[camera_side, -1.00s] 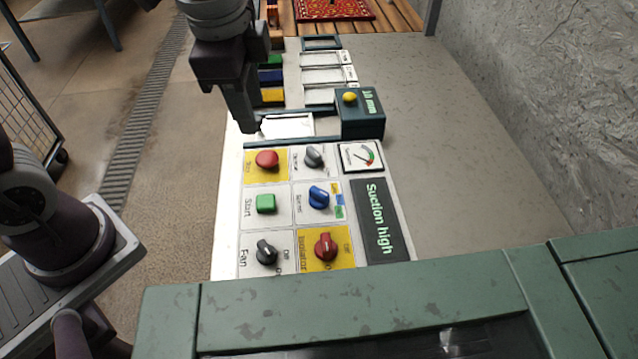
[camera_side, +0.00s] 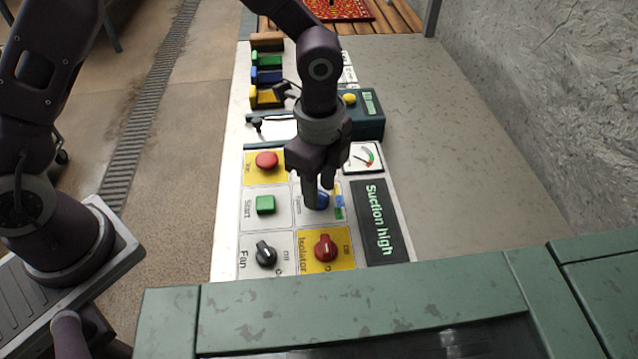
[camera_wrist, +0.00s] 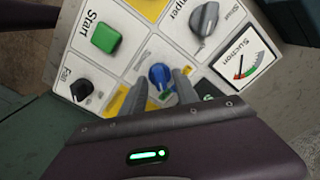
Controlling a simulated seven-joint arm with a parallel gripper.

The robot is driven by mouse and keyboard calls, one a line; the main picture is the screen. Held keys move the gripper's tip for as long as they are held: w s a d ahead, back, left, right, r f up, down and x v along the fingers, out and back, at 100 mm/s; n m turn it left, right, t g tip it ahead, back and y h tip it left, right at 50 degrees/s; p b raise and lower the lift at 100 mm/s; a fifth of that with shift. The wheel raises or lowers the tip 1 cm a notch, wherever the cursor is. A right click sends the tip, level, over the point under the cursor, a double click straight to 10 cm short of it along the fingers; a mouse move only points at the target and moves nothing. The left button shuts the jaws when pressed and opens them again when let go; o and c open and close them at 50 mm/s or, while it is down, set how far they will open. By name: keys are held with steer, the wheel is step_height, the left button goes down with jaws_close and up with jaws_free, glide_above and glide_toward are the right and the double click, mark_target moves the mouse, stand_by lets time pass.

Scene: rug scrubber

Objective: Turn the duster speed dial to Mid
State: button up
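The blue dial (camera_side: 322,201) sits in the middle row of the control panel, with coloured marks at its right. Its label is too small to read, so I cannot confirm that it is the duster speed dial. In the wrist view the blue dial (camera_wrist: 160,75) lies between the tips of my gripper (camera_wrist: 161,82), one finger at each side. The fingers look apart, with gaps beside the knob; contact is not clear. In the side view my gripper (camera_side: 318,192) points down over this dial and hides part of it and the grey dial above. The knob's exact setting is unclear.
Around it are a green start button (camera_side: 265,204), a red button (camera_side: 266,160), a black fan dial (camera_side: 265,254), a red isolator dial (camera_side: 325,248) and the grey dial (camera_wrist: 205,20). A display (camera_side: 376,222) reads "Suction high". A dark green box (camera_side: 368,122) stands behind.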

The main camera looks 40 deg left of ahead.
jaws_close()
steer(key=shift+n, duration=0.3)
steer(key=n, duration=0.3)
steer(key=shift+n, duration=2.1)
jaws_free()
